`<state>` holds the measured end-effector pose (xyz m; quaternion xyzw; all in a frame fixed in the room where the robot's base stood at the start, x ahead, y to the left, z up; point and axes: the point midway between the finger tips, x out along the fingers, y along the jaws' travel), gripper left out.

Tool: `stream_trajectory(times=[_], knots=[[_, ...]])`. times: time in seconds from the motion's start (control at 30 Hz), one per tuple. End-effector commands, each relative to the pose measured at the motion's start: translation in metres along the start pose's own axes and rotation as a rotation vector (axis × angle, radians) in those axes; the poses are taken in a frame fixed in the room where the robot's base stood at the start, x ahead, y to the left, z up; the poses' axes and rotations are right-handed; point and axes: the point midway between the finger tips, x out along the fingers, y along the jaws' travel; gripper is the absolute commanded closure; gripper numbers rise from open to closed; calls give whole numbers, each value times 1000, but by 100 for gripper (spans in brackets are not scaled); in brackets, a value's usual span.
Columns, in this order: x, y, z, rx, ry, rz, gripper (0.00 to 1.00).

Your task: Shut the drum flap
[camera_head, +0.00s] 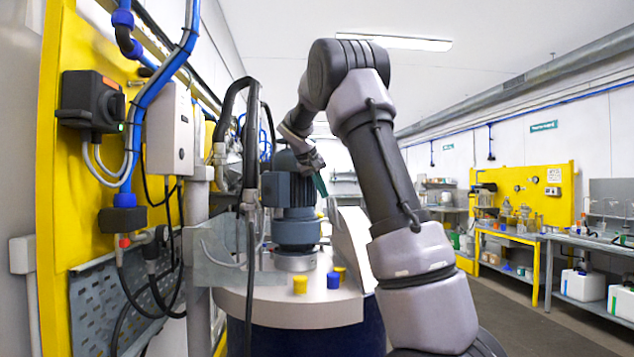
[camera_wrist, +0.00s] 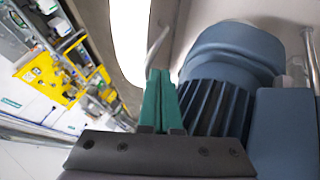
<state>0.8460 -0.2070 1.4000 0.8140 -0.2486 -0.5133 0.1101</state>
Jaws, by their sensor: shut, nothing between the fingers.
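The drum (camera_head: 305,335) is dark blue with a pale round lid (camera_head: 250,303). A pale panel that looks like the drum flap (camera_head: 349,240) stands raised and tilted at the lid's right side, partly hidden behind my arm. In the wrist view a bright white strip (camera_wrist: 130,38), probably the flap, lies beyond and left of my fingers. My gripper (camera_head: 320,184) has teal fingers and hangs above the lid, between the motor and the raised panel. Its fingers show together and empty in the wrist view (camera_wrist: 158,85). I cannot tell whether they touch the flap.
A blue-grey motor (camera_head: 290,190) stands on the lid, close beside my fingers in the wrist view (camera_wrist: 215,90). Yellow caps (camera_head: 300,284) sit on the lid. A yellow panel (camera_head: 85,190) with hoses and cables stands at left. Workbenches (camera_head: 515,238) line the right; the floor between is clear.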

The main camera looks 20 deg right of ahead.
Motion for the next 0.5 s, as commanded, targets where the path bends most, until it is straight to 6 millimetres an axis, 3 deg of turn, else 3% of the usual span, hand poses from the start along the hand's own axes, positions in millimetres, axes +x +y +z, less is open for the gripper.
stream_trajectory(times=[0.2, 0.5], knots=[[23, 0, 0, 0, -1, 0, 100], [26, 0, 0, 0, -1, -1, 100]])
